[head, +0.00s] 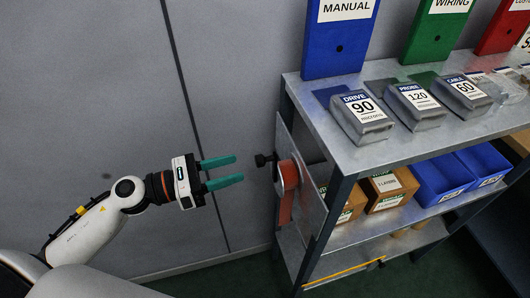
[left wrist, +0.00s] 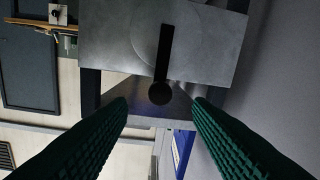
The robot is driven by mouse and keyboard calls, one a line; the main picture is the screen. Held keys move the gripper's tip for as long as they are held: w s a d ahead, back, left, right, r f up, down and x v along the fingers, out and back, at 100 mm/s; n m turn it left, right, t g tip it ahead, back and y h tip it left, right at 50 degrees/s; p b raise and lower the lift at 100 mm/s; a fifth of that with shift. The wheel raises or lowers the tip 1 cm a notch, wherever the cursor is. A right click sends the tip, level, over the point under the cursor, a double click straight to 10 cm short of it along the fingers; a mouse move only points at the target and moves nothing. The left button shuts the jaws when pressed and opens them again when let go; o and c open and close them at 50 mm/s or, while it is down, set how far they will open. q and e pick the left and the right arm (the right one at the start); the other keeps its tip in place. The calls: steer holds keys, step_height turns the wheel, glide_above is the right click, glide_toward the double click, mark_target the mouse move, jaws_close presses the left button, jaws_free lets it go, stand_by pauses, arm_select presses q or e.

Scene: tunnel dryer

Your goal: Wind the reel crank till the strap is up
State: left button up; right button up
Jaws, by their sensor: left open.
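The reel (head: 288,175) is mounted on the left end panel of the shelf unit. Its orange strap (head: 286,207) hangs down below it. The black crank knob (head: 261,160) sticks out to the left of the reel. My left gripper (head: 240,169) is open and empty, its green fingers pointing right, a short gap from the knob. In the left wrist view the dark crank arm (left wrist: 166,50) runs down to the round knob (left wrist: 160,94), which shows between the two spread fingers, beyond their tips. The strap cannot be made out there. My right gripper is not in view.
The metal shelf unit (head: 345,153) holds grey labelled boxes (head: 363,117) and upright binders on top. Brown boxes (head: 388,188) and blue bins (head: 441,180) stand on its lower shelf. A plain grey wall (head: 90,90) is behind my arm.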

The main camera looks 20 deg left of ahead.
mark_target(265, 159)
arm_select(q)
steer(key=p+x, duration=0.1)
steer(key=x, duration=0.2)
steer(key=p+x, duration=0.2)
steer(key=x, duration=0.2)
steer(key=shift+w+d+r, duration=0.2)
steer(key=shift+w, duration=0.05)
steer(key=shift+w+d+f, duration=0.15)
steer(key=shift+w+d, duration=0.15)
steer(key=shift+d, duration=0.15)
jaws_close()
